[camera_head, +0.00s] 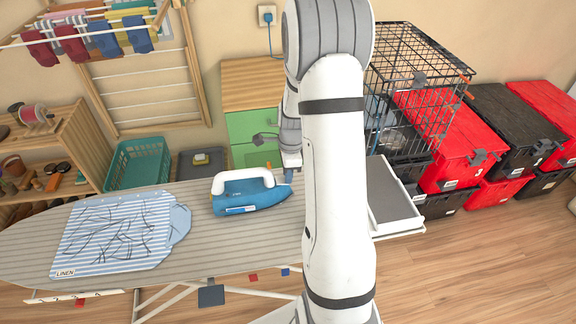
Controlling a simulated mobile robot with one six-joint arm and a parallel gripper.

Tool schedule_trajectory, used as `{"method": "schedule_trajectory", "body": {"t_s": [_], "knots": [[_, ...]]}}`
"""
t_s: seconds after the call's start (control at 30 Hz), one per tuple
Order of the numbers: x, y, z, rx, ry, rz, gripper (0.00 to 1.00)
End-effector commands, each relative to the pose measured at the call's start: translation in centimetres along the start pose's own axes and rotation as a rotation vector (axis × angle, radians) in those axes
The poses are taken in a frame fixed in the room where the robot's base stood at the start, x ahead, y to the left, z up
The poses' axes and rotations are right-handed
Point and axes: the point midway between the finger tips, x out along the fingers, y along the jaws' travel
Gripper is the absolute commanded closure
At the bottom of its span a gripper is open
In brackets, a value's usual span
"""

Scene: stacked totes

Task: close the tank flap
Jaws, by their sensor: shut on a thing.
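The blue steam iron (248,201) with a white handle lies on the ironing board, its pointed front toward the right. My gripper (289,170) reaches down at the iron's front end, partly hidden behind my own arm. Its jaws are shut on a small blue piece (288,176) above the iron's nose, which looks like the tank flap. The flap's hinge and exact angle are too small to make out.
A striped linen cloth (118,236) with dark wrinkle lines lies on the ironing board (212,258) at left. A grey pad on a white tray (418,222) is to the right. A wire cage (425,75) and red and black totes (452,140) stand behind.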

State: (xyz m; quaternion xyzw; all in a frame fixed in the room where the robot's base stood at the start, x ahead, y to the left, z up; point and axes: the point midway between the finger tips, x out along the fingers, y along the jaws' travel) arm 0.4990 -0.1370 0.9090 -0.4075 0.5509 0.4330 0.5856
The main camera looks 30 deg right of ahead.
Motion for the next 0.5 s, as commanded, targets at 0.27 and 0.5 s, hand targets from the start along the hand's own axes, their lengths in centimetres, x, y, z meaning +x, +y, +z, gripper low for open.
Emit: {"method": "schedule_trajectory", "body": {"t_s": [0.27,0.5], "knots": [[0.23,-0.05,0.63,-0.003,0.143,-0.002,1.00],[0.20,-0.05,0.75,0.001,0.197,-0.001,1.00]]}}
